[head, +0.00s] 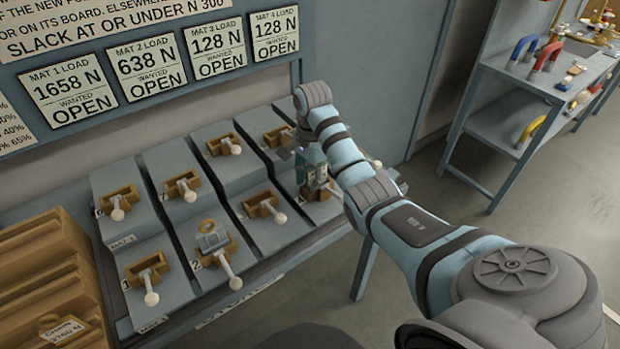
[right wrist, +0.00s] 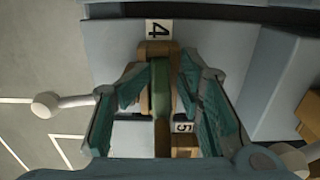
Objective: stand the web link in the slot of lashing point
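A green upright piece (right wrist: 160,85), seemingly the web link, stands between the fingers of my right gripper (right wrist: 162,95) in the right wrist view. It lines up with a tan slotted lashing point (right wrist: 158,48) beside a "4" label; I cannot tell how deep it sits. The fingers are apart, with a gap visible on each side of the piece. In the head view the right gripper (head: 314,170) points down over the right front lashing point (head: 320,192) and partly hides it. My left gripper is not in view.
Several other tan lashing points with white-knobbed levers stand on the grey stepped blocks. A grey link (head: 212,238) stands at lashing point 2 (head: 222,258). Brown crates (head: 45,275) are at left. A shelf (head: 510,130) with magnets stands at right, beyond clear floor.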

